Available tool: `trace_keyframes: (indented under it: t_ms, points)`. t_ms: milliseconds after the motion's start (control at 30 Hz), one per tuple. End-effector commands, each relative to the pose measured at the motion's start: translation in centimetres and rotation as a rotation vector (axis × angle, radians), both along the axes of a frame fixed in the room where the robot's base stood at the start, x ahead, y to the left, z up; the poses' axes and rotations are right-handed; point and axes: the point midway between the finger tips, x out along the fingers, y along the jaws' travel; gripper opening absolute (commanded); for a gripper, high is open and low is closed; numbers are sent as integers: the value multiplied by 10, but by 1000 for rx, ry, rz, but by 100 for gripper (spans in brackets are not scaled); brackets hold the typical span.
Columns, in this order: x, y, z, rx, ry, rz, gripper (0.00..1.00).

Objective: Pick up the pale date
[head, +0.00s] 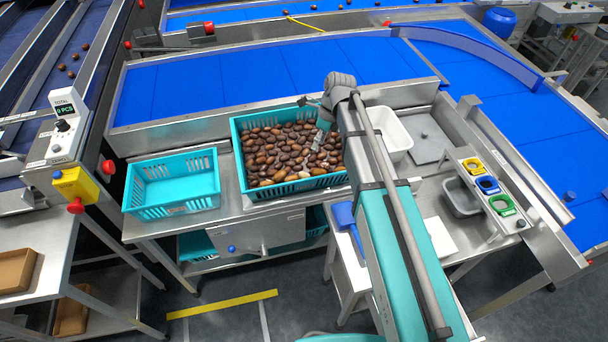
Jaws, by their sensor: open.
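A teal crate (240,183) full of brown dates (275,150) stands on the steel bench. Some dates near its front edge look lighter, such as a tan one (266,182), but they are too small to tell which is the pale date. My gripper (317,142) is over the right part of this crate, pointing down, and is open. Its fingers are small and partly hidden by my wrist and arm, which also cover the crate's right end. I cannot tell whether the fingertips touch the dates.
An empty teal crate (133,190) stands to the left. A white bin (398,128) is right of my arm. A blue conveyor (210,85) with a steel side wall runs behind the date crate. A rack (470,190) with yellow, blue and green rings stands at right.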

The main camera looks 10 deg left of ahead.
Motion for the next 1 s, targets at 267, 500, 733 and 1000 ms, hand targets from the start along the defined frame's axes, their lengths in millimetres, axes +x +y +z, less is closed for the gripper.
trace_keyframes:
  t_ms: [267, 500, 733, 1000]
  points:
    - [0, 3, 1, -4, 7, -18, 53]
    - [0, 3, -1, -3, 7, -17, 53]
    - [-3, 6, -14, -3, 7, -17, 53]
    - [-8, 11, -35, -4, 7, -16, 53]
